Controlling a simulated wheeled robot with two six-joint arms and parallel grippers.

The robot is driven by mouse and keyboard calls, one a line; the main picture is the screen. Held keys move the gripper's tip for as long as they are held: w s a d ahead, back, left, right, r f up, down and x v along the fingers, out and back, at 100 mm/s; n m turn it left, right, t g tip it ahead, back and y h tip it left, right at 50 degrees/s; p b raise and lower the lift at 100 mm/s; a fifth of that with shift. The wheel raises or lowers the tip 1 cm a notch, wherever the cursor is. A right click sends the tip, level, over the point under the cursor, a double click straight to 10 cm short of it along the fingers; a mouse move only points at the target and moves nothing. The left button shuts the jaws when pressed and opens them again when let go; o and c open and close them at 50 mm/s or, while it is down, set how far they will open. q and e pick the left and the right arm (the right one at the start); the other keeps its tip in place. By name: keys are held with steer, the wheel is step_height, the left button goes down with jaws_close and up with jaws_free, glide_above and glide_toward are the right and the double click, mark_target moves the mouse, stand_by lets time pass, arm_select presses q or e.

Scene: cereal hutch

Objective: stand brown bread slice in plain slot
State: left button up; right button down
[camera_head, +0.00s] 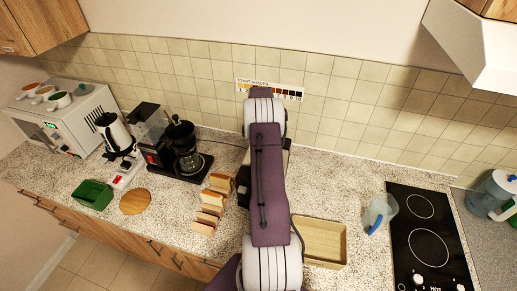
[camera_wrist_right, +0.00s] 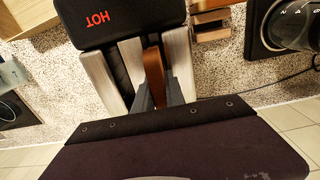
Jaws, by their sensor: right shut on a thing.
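The brown bread slice (camera_wrist_right: 153,70) shows edge-on in the right wrist view, between the fingers of my right gripper (camera_wrist_right: 159,98), which is shut on it. It lines up with the gap between the middle and right pale bars of a black and silver toaster (camera_wrist_right: 182,62); how deep it sits I cannot tell. A dark gap lies to its left, nearer the red HOT label (camera_wrist_right: 97,18). In the head view my purple right arm hides the slice, the gripper and most of the toaster (camera_head: 243,178). My left gripper is in neither view.
A rack of pale slices (camera_head: 212,205) stands left of my arm, with a coffee maker (camera_head: 186,150) behind it. A wooden tray (camera_head: 343,262) lies to the right, then a clear jug (camera_head: 381,207) and a black hob (camera_head: 425,225). Counter behind the tray is clear.

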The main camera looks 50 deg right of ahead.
steer(key=shift+a+f, duration=0.1)
steer(key=shift+f, duration=0.3)
steer(key=shift+s+a, duration=0.2)
steer(key=shift+s+a+f, duration=0.1)
steer(key=shift+f, duration=0.15)
steer(key=c, duration=1.3)
jaws_free()
steer(key=shift+b, duration=0.3)
steer(key=shift+r+b, duration=0.35)
steer(key=r, duration=0.1)
steer(key=r+b, duration=0.1)
steer(key=d+r, duration=0.1)
steer(key=shift+w+r, duration=0.15)
steer(key=shift+w, duration=0.25)
steer(key=r, duration=0.4)
steer(key=r+b, duration=0.1)
steer(key=r, duration=0.1)
steer(key=shift+s+a+r, duration=0.25)
steer(key=shift+s+a, duration=0.1)
steer(key=shift+a, duration=0.05)
steer(key=shift+w+d+f, duration=0.15)
steer(key=shift+w+d, duration=0.1)
